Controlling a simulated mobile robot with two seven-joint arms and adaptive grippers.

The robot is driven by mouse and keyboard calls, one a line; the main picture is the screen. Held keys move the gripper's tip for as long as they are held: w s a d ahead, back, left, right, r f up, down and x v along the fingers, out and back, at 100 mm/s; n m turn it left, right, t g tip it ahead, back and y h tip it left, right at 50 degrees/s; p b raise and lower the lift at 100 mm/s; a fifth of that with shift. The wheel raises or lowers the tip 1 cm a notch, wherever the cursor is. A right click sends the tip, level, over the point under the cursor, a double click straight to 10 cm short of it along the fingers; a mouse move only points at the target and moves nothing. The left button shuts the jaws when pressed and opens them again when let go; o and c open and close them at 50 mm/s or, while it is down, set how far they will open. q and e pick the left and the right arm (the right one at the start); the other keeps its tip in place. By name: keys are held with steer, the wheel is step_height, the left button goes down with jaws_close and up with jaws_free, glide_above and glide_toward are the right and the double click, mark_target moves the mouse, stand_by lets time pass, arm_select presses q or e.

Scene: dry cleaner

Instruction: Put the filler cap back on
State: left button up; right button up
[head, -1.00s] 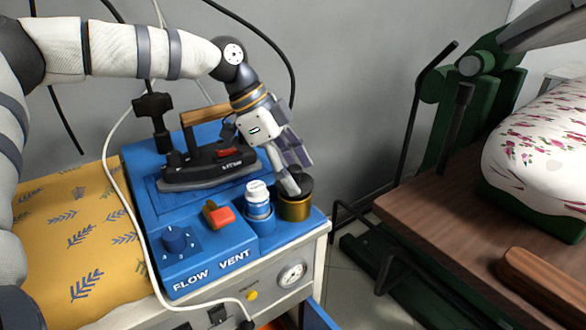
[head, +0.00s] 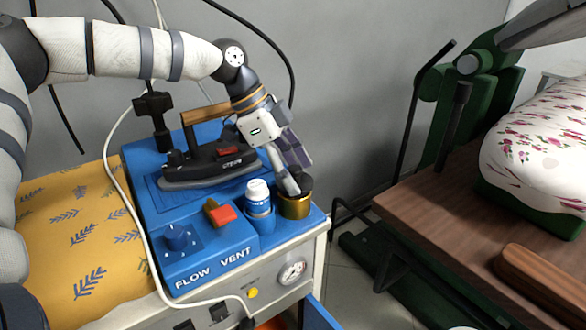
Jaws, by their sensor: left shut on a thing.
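The dark filler cap (head: 304,183) sits at the top of the brass filler neck (head: 294,208), at the right end of the blue station top. I cannot tell whether it is seated or just resting there. My left gripper (head: 295,180) reaches down from the upper left and is shut on the cap, its fingers partly hiding it. My right gripper is not in view.
A white bottle (head: 259,197) stands in a blue holder just left of the neck. The iron (head: 213,163) rests behind it. A wooden table (head: 440,205) stands at right.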

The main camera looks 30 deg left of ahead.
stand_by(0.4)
arm_select(q)
steer(key=o, duration=1.3)
steer(key=o, duration=0.5)
steer(key=shift+r+p, duration=0.35)
steer(key=shift+r, duration=3.2)
steer(key=shift+c, duration=0.7)
